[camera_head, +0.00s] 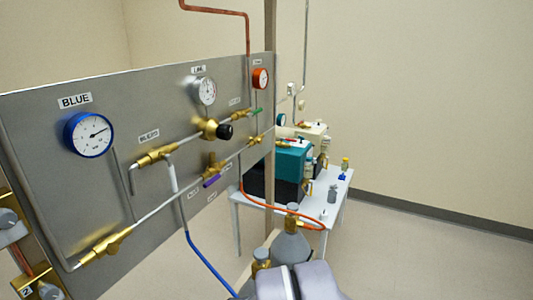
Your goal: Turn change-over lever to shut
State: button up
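A steel panel (60,145) carries brass valves and pipes. A purple lever (211,181) sits on a brass valve (211,165) at the panel's lower middle, tilted up to the right. Small labels below it (193,194) are too blurred to read. A green lever (257,112) sits on another brass fitting at the panel's upper right. I cannot tell from the labels which one is the change-over lever. A grey rounded part of my own arm shows at the bottom centre; my gripper's fingers are not visible.
A blue gauge (88,135), a white gauge (204,91) and an orange gauge (260,78) are on the panel. Grey cylinders (290,248) with brass tops stand in front, near hoses. A white table (335,195) with a teal machine (290,165) stands behind. Floor at right is clear.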

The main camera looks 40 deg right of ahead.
aim_at(223, 172)
jog(key=i+l, duration=0.1)
jog(key=l, duration=0.35)
jog(key=i+l+z, duration=0.1)
jog(key=l, duration=0.3)
jog(key=i+l+z, duration=0.1)
jog(key=l, duration=0.35)
